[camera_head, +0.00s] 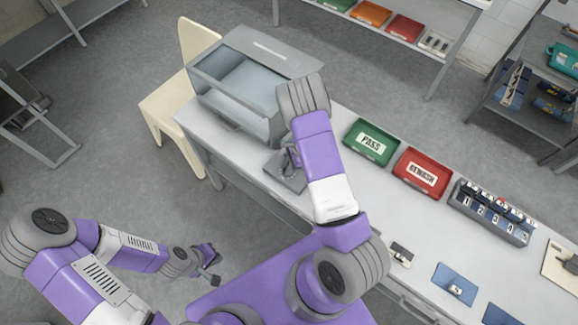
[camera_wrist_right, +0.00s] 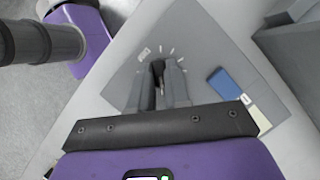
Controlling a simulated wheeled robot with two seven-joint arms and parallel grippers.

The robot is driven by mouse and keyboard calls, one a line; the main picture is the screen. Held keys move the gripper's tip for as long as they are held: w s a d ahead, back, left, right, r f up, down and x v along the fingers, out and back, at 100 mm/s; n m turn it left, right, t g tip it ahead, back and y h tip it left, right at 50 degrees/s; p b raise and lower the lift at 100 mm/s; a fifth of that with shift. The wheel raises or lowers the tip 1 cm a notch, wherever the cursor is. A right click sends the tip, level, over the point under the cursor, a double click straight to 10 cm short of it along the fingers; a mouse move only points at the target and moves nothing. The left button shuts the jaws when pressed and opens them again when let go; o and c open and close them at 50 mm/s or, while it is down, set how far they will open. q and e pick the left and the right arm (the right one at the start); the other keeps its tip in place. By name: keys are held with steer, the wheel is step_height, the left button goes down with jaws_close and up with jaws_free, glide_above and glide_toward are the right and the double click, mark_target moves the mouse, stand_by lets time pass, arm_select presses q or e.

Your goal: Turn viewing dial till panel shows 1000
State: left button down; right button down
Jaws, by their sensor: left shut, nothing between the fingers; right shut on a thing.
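The viewing dial (camera_wrist_right: 158,68) is a small dark knob with white tick marks around it on a grey plate (camera_wrist_right: 203,40), in the right wrist view. My right gripper (camera_wrist_right: 160,82) is shut on the dial, and its fingers hide most of it. A blue rectangle (camera_wrist_right: 229,83) lies on the plate to the right of the dial; no number is readable on it. In the head view the plate (camera_head: 291,182) sits on the table in front of the grey washer box, with my right gripper (camera_head: 290,158) over it. My left gripper (camera_head: 212,279) is shut and empty, low and away from the table.
The grey washer box (camera_head: 262,45) with a clear front stands behind the dial plate. A green PASS tray (camera_head: 371,142), a red REWASH tray (camera_head: 422,172) and a rack of numbered slots (camera_head: 493,212) stand along the table to the right. A cream chair (camera_head: 196,45) is behind the table.

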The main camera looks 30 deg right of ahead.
mark_target(297, 172)
steer(key=shift+f+m+t+b, duration=0.1)
steer(key=shift+m+t+b, duration=0.2)
steer(key=shift+m+b, duration=0.5)
steer(key=shift+m, duration=0.4)
steer(key=c, duration=1.1)
jaws_free()
steer(key=shift+h, duration=0.3)
steer(key=shift+r, duration=0.2)
steer(key=p+v, duration=0.1)
steer(key=v, duration=0.6)
steer(key=shift+s+d+r, duration=0.15)
